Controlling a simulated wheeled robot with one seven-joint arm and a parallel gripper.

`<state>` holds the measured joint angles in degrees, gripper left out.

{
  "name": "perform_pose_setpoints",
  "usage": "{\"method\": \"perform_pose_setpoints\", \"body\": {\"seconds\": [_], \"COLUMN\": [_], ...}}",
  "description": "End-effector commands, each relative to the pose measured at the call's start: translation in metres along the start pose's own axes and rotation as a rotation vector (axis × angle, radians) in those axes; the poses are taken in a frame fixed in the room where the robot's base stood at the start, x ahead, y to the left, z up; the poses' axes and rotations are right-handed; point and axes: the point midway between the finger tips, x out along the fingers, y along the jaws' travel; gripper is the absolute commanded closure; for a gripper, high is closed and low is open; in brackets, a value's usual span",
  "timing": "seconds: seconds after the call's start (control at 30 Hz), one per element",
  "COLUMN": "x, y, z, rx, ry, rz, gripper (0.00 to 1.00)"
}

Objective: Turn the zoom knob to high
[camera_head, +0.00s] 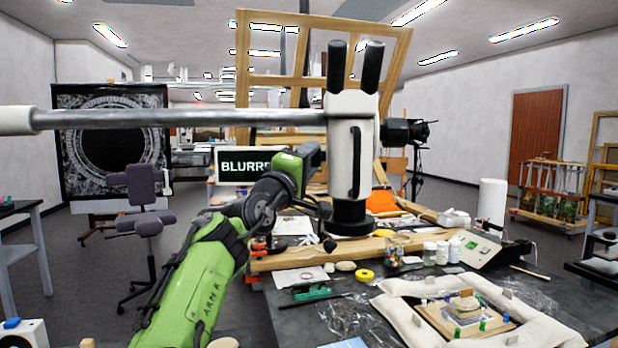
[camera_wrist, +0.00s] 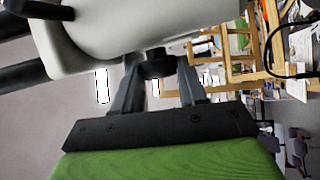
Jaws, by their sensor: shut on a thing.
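The microscope (camera_head: 352,130) stands on the bench, with a white body, two black eyepieces and a long boom reaching left. The zoom knob (camera_wrist: 156,66) is a dark round knob on the side of its white head in the wrist view. My gripper (camera_wrist: 155,72) has one finger on each side of the knob and is shut on it. In the head view my gripper (camera_head: 318,153) is at the left side of the microscope head, where the knob is hidden. I cannot read any zoom marking.
A monitor (camera_head: 244,166) behind my arm shows the partly covered word "BLURR". Sandbag-like cushions (camera_head: 395,313) surround a small framed piece on the bench. Jars (camera_head: 429,253), tools and wooden bars crowd the bench around the microscope.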

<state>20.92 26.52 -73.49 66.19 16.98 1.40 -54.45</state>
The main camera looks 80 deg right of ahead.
Motion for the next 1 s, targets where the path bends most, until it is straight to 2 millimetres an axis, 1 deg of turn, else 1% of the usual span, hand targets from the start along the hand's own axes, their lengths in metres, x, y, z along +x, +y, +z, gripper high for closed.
{"method": "perform_pose_setpoints", "body": {"seconds": [0.03, 0.3, 0.5, 0.7, 1.0], "x": [-0.0005, 0.0012, 0.0017, 0.0019, 0.0019], "y": [-0.0082, -0.0096, -0.0103, -0.0108, -0.0107], "z": [0.0002, 0.0001, -0.0002, -0.0004, -0.0006], "rx": [0.012, 0.098, 0.140, 0.164, 0.170], "ry": [0.000, 0.012, 0.020, 0.023, 0.025], "rz": [0.023, 0.198, 0.281, 0.322, 0.334], "gripper": [0.89, 0.89, 0.89, 0.89, 0.89]}}
